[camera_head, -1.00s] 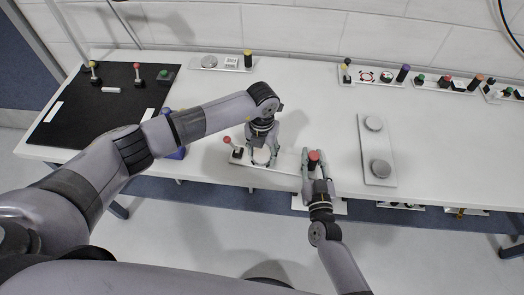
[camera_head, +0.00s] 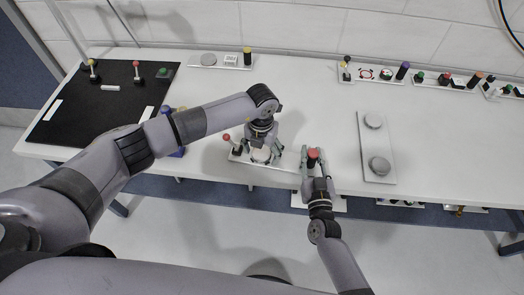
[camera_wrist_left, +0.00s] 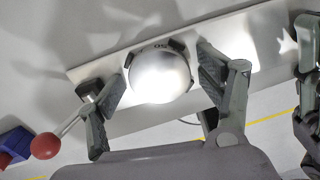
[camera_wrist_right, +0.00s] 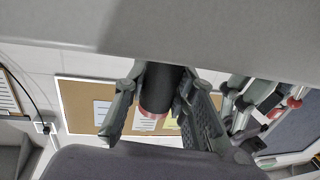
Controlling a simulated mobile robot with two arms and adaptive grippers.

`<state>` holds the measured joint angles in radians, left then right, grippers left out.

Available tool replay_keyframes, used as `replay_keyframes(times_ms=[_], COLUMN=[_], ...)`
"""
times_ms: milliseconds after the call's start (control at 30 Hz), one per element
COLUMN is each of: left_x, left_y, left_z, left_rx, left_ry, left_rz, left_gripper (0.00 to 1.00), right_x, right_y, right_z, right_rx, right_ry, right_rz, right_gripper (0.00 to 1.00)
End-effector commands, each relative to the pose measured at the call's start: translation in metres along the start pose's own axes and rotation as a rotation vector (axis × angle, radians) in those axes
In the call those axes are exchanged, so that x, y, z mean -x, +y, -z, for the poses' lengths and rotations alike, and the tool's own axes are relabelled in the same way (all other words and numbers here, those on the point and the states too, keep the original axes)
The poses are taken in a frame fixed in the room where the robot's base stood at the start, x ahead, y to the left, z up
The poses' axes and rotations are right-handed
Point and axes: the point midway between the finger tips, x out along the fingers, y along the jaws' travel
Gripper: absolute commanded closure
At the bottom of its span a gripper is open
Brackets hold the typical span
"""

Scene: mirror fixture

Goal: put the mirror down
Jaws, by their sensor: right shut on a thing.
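The mirror (camera_head: 261,155) is a pale round piece on a narrow light plate (camera_head: 289,165) at the table's front edge. In the left wrist view the mirror (camera_wrist_left: 160,75) is a bright dome with dark clips around its rim, resting at the plate (camera_wrist_left: 255,38). My left gripper (camera_head: 262,148) is open, with one finger on each side of the mirror and gaps between fingers and dome. My right gripper (camera_head: 315,165) is shut on a red-topped black cylinder (camera_head: 313,154). The cylinder (camera_wrist_right: 157,90) also shows between its fingers in the right wrist view.
A red-knobbed lever (camera_head: 227,138) stands at the plate's left end. A blue block (camera_head: 177,152) is partly behind my left arm. A plate with two round discs (camera_head: 364,150) lies to the right. A black mat (camera_head: 100,117) is at the left. The middle of the table is free.

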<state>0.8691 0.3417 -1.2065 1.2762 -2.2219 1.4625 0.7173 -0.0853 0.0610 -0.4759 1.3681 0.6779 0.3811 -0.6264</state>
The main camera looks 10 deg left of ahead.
Motion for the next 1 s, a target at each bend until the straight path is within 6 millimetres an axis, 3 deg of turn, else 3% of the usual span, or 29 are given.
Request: replay_keyframes(times_ms=[167,700,1000], left_x=[0.008,0.117,0.134], left_y=[0.000,0.000,-0.001], left_z=[0.001,-0.001,0.000], left_rx=[0.000,-0.002,-0.001], left_ry=[0.004,-0.002,0.000], left_rz=[0.000,0.002,0.002], left_gripper=[0.31,0.31,0.31], right_x=[-0.002,-0.001,-0.001], right_y=[0.002,0.001,0.001], right_z=[0.003,0.002,0.002], right_rx=[0.000,-0.001,0.000], right_ry=[0.007,0.004,0.003], right_rz=[-0.005,-0.003,-0.002], right_gripper=[1.00,1.00,1.00])
